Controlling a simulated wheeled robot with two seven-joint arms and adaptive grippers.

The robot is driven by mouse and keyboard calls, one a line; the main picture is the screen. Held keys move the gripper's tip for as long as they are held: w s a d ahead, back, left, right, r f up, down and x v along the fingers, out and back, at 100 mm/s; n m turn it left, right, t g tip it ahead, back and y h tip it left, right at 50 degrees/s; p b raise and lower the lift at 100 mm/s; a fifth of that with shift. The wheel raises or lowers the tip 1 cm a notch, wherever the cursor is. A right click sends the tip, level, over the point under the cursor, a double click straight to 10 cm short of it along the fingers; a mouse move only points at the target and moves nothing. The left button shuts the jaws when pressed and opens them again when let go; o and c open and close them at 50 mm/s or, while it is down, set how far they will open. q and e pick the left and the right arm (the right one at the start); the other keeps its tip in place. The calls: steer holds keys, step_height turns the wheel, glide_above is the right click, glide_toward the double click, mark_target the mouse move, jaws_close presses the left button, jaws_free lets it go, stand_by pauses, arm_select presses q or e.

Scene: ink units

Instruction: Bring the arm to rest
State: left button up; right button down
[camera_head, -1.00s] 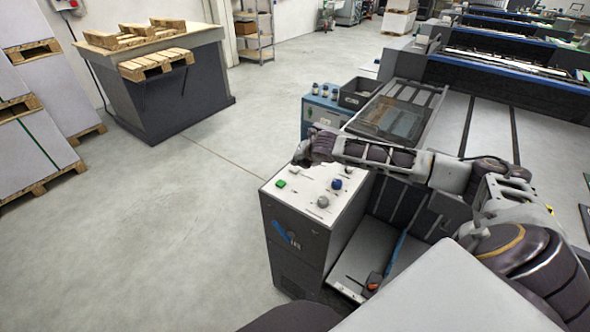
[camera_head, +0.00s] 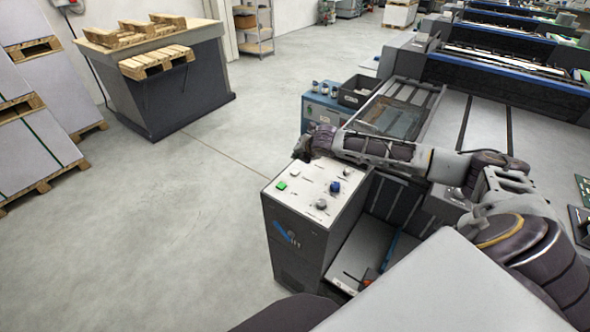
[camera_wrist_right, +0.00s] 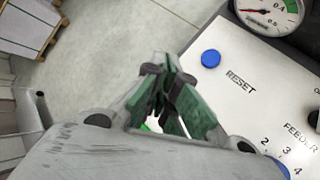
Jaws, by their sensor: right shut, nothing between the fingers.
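My right arm (camera_head: 385,150) reaches in from the right in the head view. Its gripper (camera_head: 303,150) is above the far edge of a white-topped control panel (camera_head: 310,200). The panel carries a green button (camera_head: 281,186), a blue knob (camera_head: 335,187) and a grey knob (camera_head: 321,204). In the right wrist view the gripper (camera_wrist_right: 162,66) is shut and empty, with green pads on its fingers. A blue button (camera_wrist_right: 210,58) marked RESET lies to the right of the fingers. My left gripper is not in view.
A gauge (camera_wrist_right: 270,12) shows in the wrist view. Behind the arm stand a blue cabinet (camera_head: 322,112) with small bottles and a dark bin (camera_head: 358,90). Printing machines fill the right. A pallet stand (camera_head: 175,95) is at the left. The floor between is clear.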

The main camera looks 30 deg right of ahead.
stand_by(0.6)
